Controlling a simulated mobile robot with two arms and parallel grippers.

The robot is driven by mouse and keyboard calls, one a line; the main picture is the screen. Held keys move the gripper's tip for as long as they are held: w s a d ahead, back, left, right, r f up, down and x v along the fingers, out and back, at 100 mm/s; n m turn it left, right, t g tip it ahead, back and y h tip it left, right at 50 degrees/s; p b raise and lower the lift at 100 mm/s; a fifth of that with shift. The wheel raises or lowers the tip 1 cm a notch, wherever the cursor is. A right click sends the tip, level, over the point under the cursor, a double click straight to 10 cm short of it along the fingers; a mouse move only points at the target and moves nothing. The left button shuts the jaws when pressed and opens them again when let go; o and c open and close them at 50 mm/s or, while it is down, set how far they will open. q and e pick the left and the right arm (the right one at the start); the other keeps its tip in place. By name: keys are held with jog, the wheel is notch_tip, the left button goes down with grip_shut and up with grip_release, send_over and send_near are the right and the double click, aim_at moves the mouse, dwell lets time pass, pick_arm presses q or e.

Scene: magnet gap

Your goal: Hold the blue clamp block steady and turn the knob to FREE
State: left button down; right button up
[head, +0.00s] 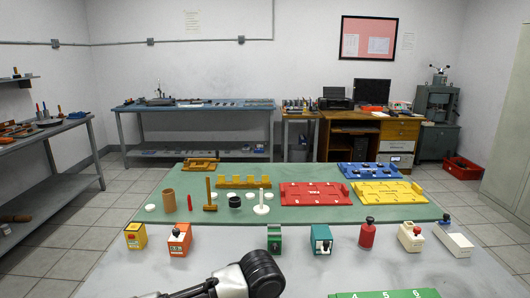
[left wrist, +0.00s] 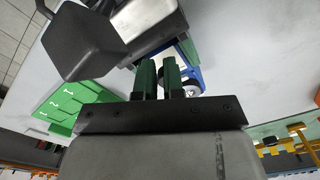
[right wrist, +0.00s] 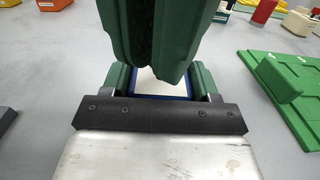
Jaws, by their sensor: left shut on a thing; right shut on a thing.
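The blue clamp block (right wrist: 162,97) shows in the right wrist view as a pale top with blue edges. My right gripper (right wrist: 162,82) is shut across it, one green finger on each side. The large green fingers of my left gripper come down over the block there and hide its far part. In the left wrist view my left gripper (left wrist: 159,72) has its green fingers close together over the block (left wrist: 194,72). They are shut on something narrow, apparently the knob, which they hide. A pale round mark lies beside them. The knob's setting cannot be read. The head view shows neither gripper's fingertips.
A green numbered plate (head: 385,294) lies at the front of the grey table, close to the block in the wrist views. Several small coloured blocks and knobbed pieces line the table behind. A green mat (head: 330,215) with red and yellow plates lies farther back.

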pick_arm(q)
jog(key=shift+s+f, duration=0.35)
jog(key=shift+f, duration=0.25)
notch_tip(320, 180, up, 6)
jog(key=shift+a+r, duration=0.2)
dwell(0.3)
